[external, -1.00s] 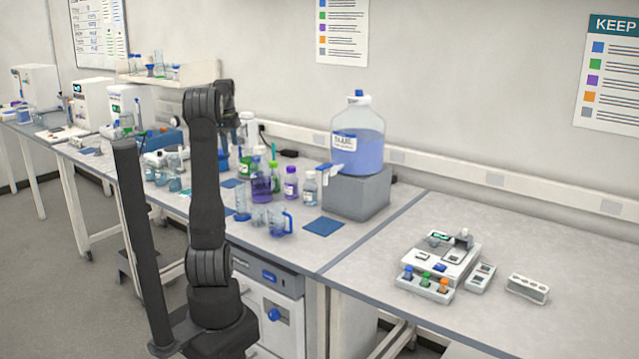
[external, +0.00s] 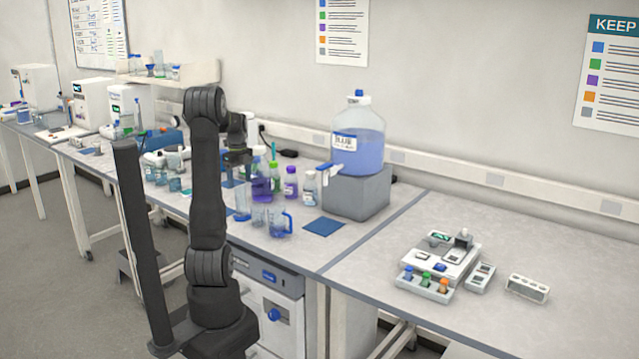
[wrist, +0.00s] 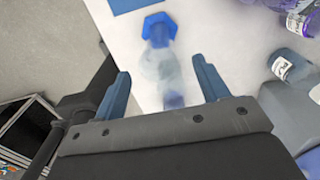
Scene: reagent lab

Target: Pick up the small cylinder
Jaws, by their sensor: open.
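The small cylinder (wrist: 160,65) is a clear, blurred tube with a blue hexagonal foot in the wrist view. It shows between the two blue fingers of my gripper (wrist: 164,78), which are spread apart and not closed on it. In the external view, what looks like this cylinder (external: 242,205) stands upright on the bench, with my gripper (external: 237,160) just above it. I cannot tell whether the fingertips are level with it.
Purple, green-capped and other bottles (external: 290,183) are behind. A large blue-liquid carboy (external: 358,150) sits on a grey block. A blue mat (external: 324,227) lies at the front.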

